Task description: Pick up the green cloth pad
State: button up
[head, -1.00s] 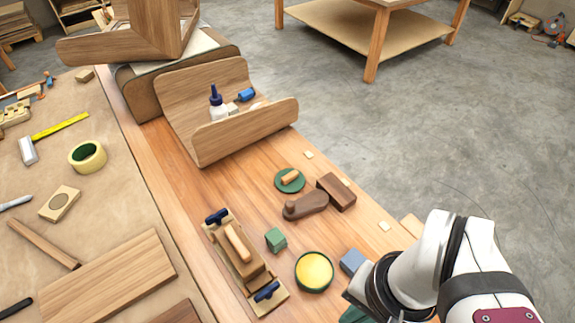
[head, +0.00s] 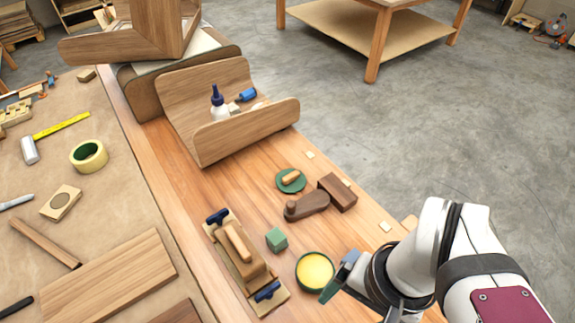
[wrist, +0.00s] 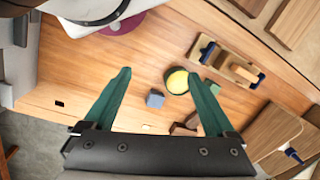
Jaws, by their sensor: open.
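A small green block with soft edges (head: 276,240) sits on the wooden bench between the clamped wooden piece and the round tin; it looks like the cloth pad. A flat green disc (head: 285,185) with a wooden piece on it lies farther back. My gripper (wrist: 158,77) is open and empty, its two green fingers spread above the bench. In the head view one finger shows beside the tin's right edge, right of the green block.
A round tin with yellow content (head: 314,271) and a grey-blue block (wrist: 155,99) stand near my fingers. A clamped wooden piece (head: 240,252) lies left of the green block. Brown wooden pieces (head: 306,206) lie behind. A curved wooden form (head: 250,128) stands farther back.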

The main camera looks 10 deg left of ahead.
jog(key=w+a+n+h, duration=0.1)
jog(key=w+a+n, duration=0.4)
jog(key=w, duration=0.5)
jog(key=n, duration=0.9)
send_over(275, 234)
notch_tip(275, 234, down, 7)
jog(key=shift+h, duration=0.4)
notch_tip(275, 234, down, 15)
jog(key=shift+r, duration=0.1)
jog(key=c, duration=1.4)
